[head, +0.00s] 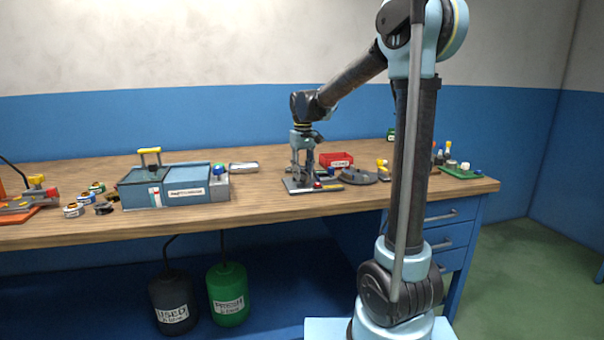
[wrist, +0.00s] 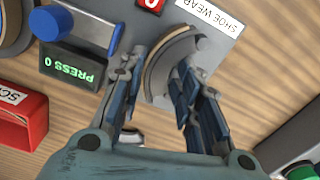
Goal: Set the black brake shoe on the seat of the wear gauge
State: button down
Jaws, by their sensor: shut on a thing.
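The wear gauge (head: 297,187) is a grey plate on the bench below my gripper (head: 303,172). The gripper is shut on the shoe, which lies at or just above the seat. I cannot tell whether it touches. In the head view the shoe is too small to make out.
A red bin (head: 336,160) and a dark round plate (head: 359,177) stand close by on the right. The front strip of the bench is clear.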

jog(key=shift+d+f, duration=0.3)
jog(key=shift+w+f, duration=0.2)
jog(key=shift+s+a+r, duration=0.1)
jog(key=shift+s, duration=0.05)
jog(key=shift+a, duration=0.1)
